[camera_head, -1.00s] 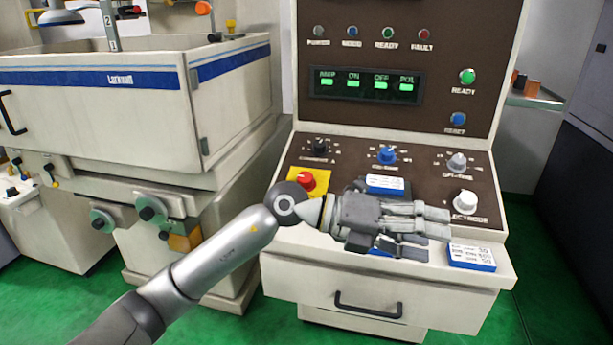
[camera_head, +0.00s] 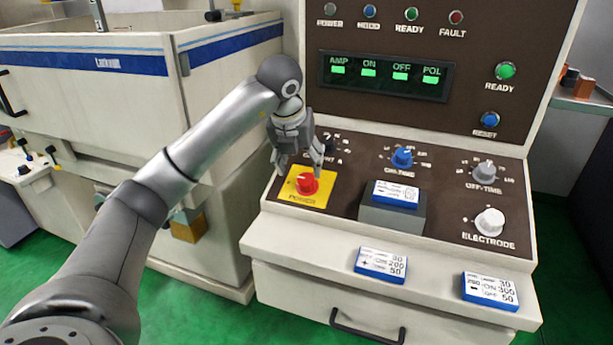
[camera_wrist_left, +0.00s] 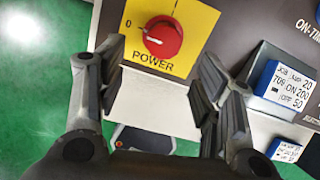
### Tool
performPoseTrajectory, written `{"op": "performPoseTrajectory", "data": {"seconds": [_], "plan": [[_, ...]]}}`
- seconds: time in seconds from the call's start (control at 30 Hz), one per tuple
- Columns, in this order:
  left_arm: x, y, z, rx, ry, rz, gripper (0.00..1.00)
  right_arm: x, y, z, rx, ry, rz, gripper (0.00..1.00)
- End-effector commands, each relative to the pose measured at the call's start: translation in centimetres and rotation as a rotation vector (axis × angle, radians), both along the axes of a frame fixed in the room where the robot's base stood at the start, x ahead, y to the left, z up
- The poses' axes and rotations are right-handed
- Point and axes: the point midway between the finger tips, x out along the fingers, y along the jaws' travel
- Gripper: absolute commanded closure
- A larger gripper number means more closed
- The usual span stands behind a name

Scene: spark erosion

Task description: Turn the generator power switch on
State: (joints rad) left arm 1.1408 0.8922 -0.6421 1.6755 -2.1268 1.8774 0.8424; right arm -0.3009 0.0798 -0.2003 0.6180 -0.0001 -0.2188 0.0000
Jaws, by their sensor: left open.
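The generator power switch (camera_head: 307,183) is a red round knob on a yellow plate (camera_head: 314,199) marked POWER, at the left of the sloped control panel. In the left wrist view the red knob (camera_wrist_left: 162,38) shows a white pointer mark on its left side, toward the "0". My left gripper (camera_head: 299,166) points down just above and behind the knob, with its fingers spread. In the left wrist view the open fingers (camera_wrist_left: 157,85) stand on either side below the knob, with nothing between them. My right gripper is not in view.
A blue-and-white card (camera_head: 395,194) lies on a grey block (camera_head: 391,217). Two more cards (camera_head: 380,265) (camera_head: 490,291) lie on the front ledge. Other knobs, blue (camera_head: 401,158), grey (camera_head: 484,171) and white (camera_head: 489,222), stand to the right. A white tank (camera_head: 90,85) is at left.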

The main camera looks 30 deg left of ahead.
Motion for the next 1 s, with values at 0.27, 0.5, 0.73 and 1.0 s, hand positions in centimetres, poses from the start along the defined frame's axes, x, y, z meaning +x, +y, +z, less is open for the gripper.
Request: {"op": "performPoseTrajectory", "data": {"seconds": [0.27,0.5,0.73,1.0], "plan": [[1.9,0.4,-4.7,-0.001,0.003,-0.002,0.40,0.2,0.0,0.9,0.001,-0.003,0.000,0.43],[2.6,0.5,-6.4,-0.002,0.000,-0.003,0.40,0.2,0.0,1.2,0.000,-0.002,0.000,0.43],[2.7,0.6,-6.5,-0.001,-0.001,-0.004,0.40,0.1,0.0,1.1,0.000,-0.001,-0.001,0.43],[2.6,0.5,-6.5,-0.002,0.000,-0.004,0.69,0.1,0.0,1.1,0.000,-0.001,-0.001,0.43]]}}
